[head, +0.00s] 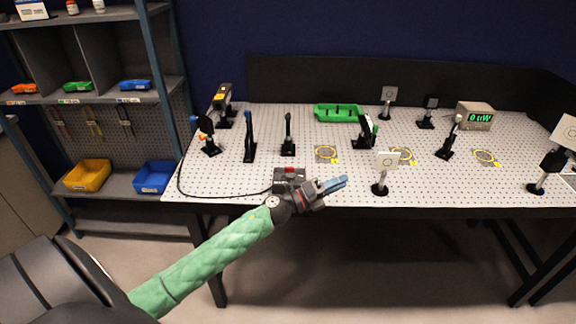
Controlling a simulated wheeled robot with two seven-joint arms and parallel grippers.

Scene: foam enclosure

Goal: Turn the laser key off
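A small grey control box (290,174) with a red button on top stands at the front edge of the perforated table, with a black cable running off to the left. It looks like the laser's key box, but no key can be made out; my gripper and wrist cover its lower front. My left gripper (335,184) is just right of and in front of the box, its blue fingers pointing right, away from it. The fingers look close together, but any gap is too small to judge. I see nothing held in them. My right gripper is not in view.
A white card on a post (386,168) stands just right of my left fingertips. Several black optic mounts and yellow rings cover the perforated table (235,185). A green tray (338,112) and a power meter reading "0 uW" (474,116) stand at the back. Shelves (90,95) are left.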

